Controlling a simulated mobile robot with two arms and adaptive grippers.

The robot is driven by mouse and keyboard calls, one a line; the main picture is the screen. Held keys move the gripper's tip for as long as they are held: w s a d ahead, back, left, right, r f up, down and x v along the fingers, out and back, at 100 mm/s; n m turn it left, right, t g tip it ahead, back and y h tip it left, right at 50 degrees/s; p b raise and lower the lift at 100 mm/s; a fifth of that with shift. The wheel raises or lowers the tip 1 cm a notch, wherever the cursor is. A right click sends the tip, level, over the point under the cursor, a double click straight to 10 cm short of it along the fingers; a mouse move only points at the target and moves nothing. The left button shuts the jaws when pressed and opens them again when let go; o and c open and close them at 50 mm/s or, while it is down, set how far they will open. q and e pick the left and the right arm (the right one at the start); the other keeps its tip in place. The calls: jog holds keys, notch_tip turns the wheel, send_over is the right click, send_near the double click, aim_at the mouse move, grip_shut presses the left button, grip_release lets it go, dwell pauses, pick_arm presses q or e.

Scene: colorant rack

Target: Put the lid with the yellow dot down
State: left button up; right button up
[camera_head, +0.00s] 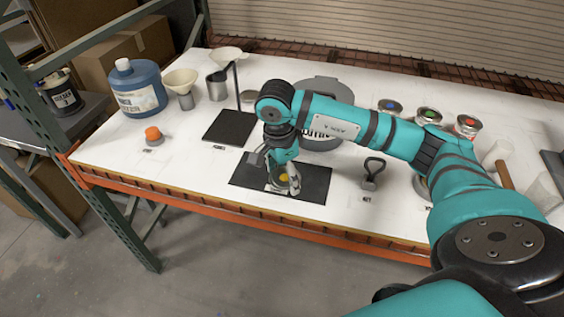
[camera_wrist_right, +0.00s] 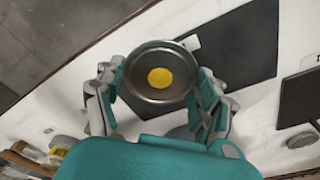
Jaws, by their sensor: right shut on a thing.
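The lid with the yellow dot (camera_wrist_right: 160,78) is a round metal lid with its dot facing the right wrist camera. My right gripper (camera_head: 283,184) is shut on it, with a finger on each side of the rim in the wrist view. The fingers hide part of the lid. I cannot tell whether it touches the mat. My left gripper is not in view.
A small black stand (camera_head: 230,127) is left of the mat and a dark-handled weight (camera_head: 372,173) right of it. A large grey round container (camera_head: 322,140) stands behind. Several cans with coloured dots (camera_head: 428,116) stand back right. A blue jug (camera_head: 138,90) stands left.

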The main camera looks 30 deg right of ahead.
aim_at(282, 168)
jog(key=w+d, duration=0.1)
jog(key=w+d+p, duration=0.1)
jog(key=w, duration=0.3)
jog(key=shift+w+d+f, duration=0.2)
jog(key=shift+d+f, duration=0.05)
jog(key=shift+d, duration=0.15)
jog(key=shift+f+p, duration=0.5)
jog(key=shift+p, duration=0.05)
notch_tip(282, 168, down, 2)
jog(key=shift+f+p, duration=0.1)
jog(key=shift+p, duration=0.45)
jog(key=shift+f, duration=0.35)
jog(key=o, duration=0.8)
jog(key=shift+c, duration=0.2)
